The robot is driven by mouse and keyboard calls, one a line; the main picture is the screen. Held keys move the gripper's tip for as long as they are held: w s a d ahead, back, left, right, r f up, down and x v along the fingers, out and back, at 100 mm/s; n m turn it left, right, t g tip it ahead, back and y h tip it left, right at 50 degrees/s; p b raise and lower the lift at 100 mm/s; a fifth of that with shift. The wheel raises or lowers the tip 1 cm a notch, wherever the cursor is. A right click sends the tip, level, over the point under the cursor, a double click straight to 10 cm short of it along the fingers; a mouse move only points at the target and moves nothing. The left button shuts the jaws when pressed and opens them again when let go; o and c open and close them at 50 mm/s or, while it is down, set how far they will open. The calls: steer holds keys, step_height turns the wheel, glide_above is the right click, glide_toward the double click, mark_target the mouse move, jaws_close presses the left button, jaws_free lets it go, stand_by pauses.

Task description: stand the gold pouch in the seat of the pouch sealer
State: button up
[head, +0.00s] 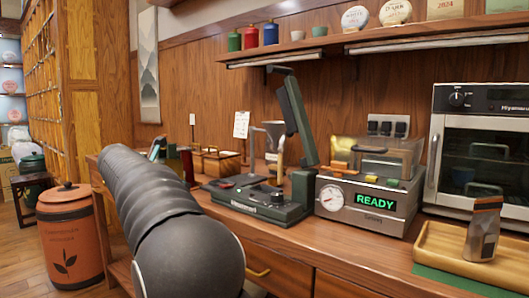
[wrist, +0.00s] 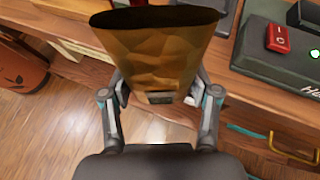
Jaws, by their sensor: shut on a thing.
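The gold pouch (wrist: 158,60) is in my gripper (wrist: 161,95) in the wrist view. Its dark open mouth faces the top of the picture, and a finger grips each side of its narrow lower part. In the head view my arm covers most of the gripper, and I cannot make out the pouch there. A dark green machine with a raised arm, which looks like the pouch sealer (head: 255,207), stands on the counter to the right of my arm. Its corner with a red switch also shows in the wrist view (wrist: 258,58). The pouch is apart from it. I cannot make out its seat clearly.
A grey machine reading READY (head: 375,205) stands right of the sealer, near an oven (head: 485,135). A wooden tray (head: 435,258) holds a grey pouch (head: 484,232). Wooden boxes (head: 222,163) stand behind. An orange bin (head: 70,235) is on the floor at left.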

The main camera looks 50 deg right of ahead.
steer(key=s+d+r, duration=0.2)
steer(key=d, duration=0.1)
steer(key=s+d+r+m+g, duration=0.1)
steer(key=s+d+r, duration=0.1)
steer(key=d, duration=0.1)
steer(key=s+d+r+m+g, duration=0.1)
steer(key=s+d+r, duration=0.1)
steer(key=d, duration=0.1)
steer(key=shift+s+d+h, duration=0.25)
steer(key=shift+h, duration=0.15)
steer(key=s+d+r+m+g, duration=0.3)
steer(key=s+d+r, duration=0.1)
steer(key=s+d, duration=0.6)
steer(key=shift+h, duration=0.3)
steer(key=f+b, duration=0.6)
steer(key=shift+s+d+b, duration=0.1)
steer(key=shift+s+b, duration=0.25)
steer(key=shift+b, duration=0.05)
steer(key=shift+f+b, duration=0.3)
steer(key=shift+f, duration=1)
steer(key=shift+a+f, duration=0.15)
steer(key=shift+a, duration=0.05)
steer(key=o, duration=1)
steer(key=shift+c, duration=0.2)
